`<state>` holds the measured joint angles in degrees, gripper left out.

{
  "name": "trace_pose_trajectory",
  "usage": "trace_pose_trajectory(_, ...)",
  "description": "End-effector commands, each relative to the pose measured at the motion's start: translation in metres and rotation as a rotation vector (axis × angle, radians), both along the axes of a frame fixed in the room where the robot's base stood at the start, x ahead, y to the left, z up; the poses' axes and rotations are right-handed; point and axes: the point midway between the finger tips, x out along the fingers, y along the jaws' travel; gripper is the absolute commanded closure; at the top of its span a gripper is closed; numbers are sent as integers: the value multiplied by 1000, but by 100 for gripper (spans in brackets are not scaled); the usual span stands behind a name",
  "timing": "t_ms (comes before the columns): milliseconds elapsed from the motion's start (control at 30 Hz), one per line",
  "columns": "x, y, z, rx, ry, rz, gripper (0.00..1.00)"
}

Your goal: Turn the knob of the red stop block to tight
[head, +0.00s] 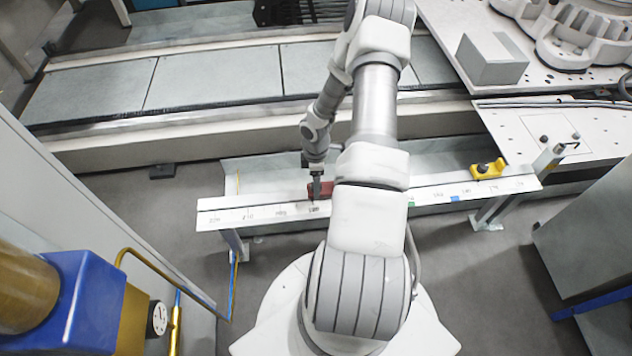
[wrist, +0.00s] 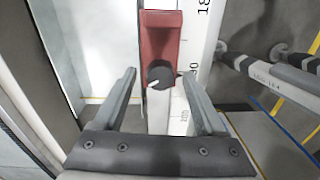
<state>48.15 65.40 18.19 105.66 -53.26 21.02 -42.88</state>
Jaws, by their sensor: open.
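The red stop block (head: 326,188) sits on the white scale rail (head: 262,213), partly hidden by my arm in the head view. In the wrist view the red block (wrist: 160,40) is at the top middle, with its dark round knob (wrist: 160,76) at its near end. A pale mark on the knob points to the lower left. My gripper (wrist: 163,88) is open, with one finger on each side of the knob and clear gaps to both. In the head view my gripper (head: 316,190) is low over the rail at the block.
A yellow block with a dark knob (head: 487,169) sits farther right on the rail. Green and blue marks lie along the rail's front face. A grey box (head: 492,60) stands on the perforated table at the upper right. A blue and yellow machine (head: 75,300) stands at the lower left.

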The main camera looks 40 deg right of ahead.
Motion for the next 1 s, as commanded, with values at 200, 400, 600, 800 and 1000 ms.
trace_pose_trajectory(200, 0, 0, 0, 0, 0, 0, 41)
trace_pose_trajectory(400, 0, 0, 0, 0, 0, 0, 77)
trace_pose_trajectory(600, 0, 0, 0, 0, 0, 0, 100)
trace_pose_trajectory(800, 0, 0, 1, 0, 0, -12, 100)
trace_pose_trajectory(1000, 0, -1, 1, -2, 1, -83, 100)
